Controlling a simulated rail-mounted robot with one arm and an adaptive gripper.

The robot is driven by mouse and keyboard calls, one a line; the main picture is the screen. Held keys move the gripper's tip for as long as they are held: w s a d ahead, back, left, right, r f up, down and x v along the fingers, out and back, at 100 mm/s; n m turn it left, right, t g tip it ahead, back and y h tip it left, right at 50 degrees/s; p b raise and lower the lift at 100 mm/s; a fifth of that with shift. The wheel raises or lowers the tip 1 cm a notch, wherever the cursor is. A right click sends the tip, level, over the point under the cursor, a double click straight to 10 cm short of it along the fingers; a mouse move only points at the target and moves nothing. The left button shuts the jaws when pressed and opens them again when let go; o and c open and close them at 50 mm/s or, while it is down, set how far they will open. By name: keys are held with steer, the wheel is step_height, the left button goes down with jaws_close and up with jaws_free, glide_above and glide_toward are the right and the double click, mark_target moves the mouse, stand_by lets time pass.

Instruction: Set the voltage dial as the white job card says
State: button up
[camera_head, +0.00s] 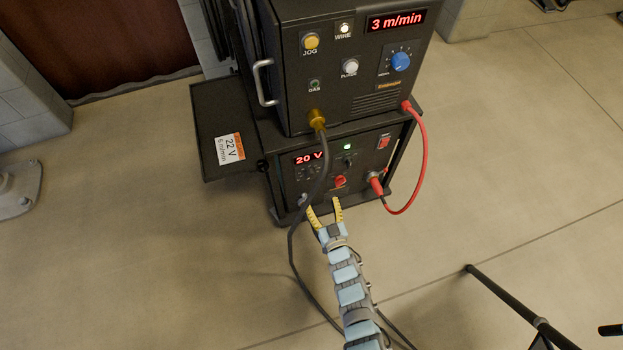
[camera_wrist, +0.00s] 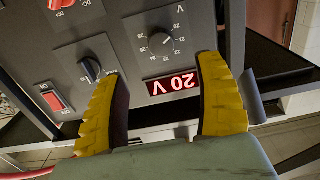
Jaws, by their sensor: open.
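The voltage dial (camera_wrist: 160,42) is a small dark knob ringed by numbers and marked V. It sits beside the red display (camera_wrist: 173,84), which reads 20 V upside down in the wrist view and upright in the head view (camera_head: 309,158). The white job card (camera_head: 228,149) has an orange strip and reads 22 V and 6 m/min. My gripper (camera_head: 323,206) has yellow fingers, is open and empty, and is in front of the lower panel. In the wrist view the dial shows beyond the gap between the fingertips (camera_wrist: 163,70), apart from both.
A black knob (camera_wrist: 92,70) and a red rocker switch (camera_wrist: 52,100) share the panel. A red cable (camera_head: 424,160) loops at right, and a dark cable (camera_head: 294,240) hangs close to my gripper. The upper unit's display (camera_head: 396,21) reads 3 m/min above a blue knob (camera_head: 400,62).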

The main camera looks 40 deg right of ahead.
mark_target(311, 177)
steer(key=b+x, duration=0.3)
steer(key=x, duration=0.7)
steer(key=shift+w+d, duration=0.1)
steer(key=shift+w, duration=0.15)
steer(key=shift+s, duration=0.1)
steer(key=c, duration=1.2)
